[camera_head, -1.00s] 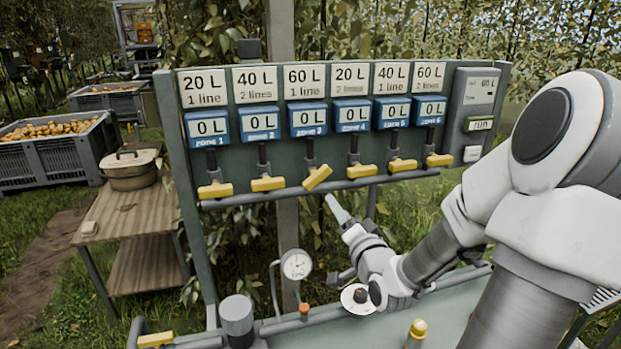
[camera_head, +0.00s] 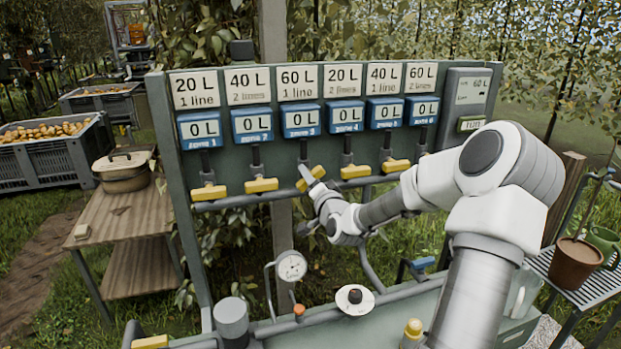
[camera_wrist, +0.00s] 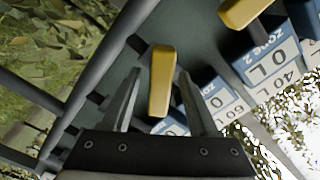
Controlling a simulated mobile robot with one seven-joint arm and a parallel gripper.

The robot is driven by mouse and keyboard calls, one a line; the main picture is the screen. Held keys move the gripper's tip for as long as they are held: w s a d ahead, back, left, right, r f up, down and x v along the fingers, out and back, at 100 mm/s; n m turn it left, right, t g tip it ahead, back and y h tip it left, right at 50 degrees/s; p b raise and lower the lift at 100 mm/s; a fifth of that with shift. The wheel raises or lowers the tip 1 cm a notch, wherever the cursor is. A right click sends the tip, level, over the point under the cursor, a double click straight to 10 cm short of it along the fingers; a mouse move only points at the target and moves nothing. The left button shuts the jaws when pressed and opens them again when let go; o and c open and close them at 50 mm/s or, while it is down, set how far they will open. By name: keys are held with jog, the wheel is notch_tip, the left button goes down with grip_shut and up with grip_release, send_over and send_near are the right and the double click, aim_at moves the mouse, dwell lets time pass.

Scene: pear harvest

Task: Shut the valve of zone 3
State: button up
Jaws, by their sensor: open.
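The zone 3 valve has a yellow handle (camera_head: 313,176), tilted in the head view, with its right end higher. Its blue zone 3 display (camera_head: 302,121) reads 0 L. My gripper (camera_head: 313,182) is at this handle, partly covering it from below. In the wrist view, a yellow handle (camera_wrist: 162,80) lies between the two open fingers of my gripper (camera_wrist: 158,76), with gaps visible on both sides. Whether a finger touches it I cannot tell. The neighbouring zone 2 handle (camera_head: 261,185) is level and shows a second yellow handle in the wrist view (camera_wrist: 245,12).
Level yellow handles of zone 1 (camera_head: 209,193) and zone 4 (camera_head: 356,171) flank the others on the pipe. Below stand a gauge (camera_head: 291,266), a white disc with a dark knob (camera_head: 355,298) and a grey cylinder (camera_head: 231,318). A potted plant (camera_head: 574,264) stands right.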

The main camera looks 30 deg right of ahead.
jog(key=shift+w, duration=0.25)
grip_shut()
jog(key=shift+m, duration=0.3)
jog(key=m, duration=0.3)
jog(key=shift+d, duration=0.1)
jog(key=shift+m, duration=1.9)
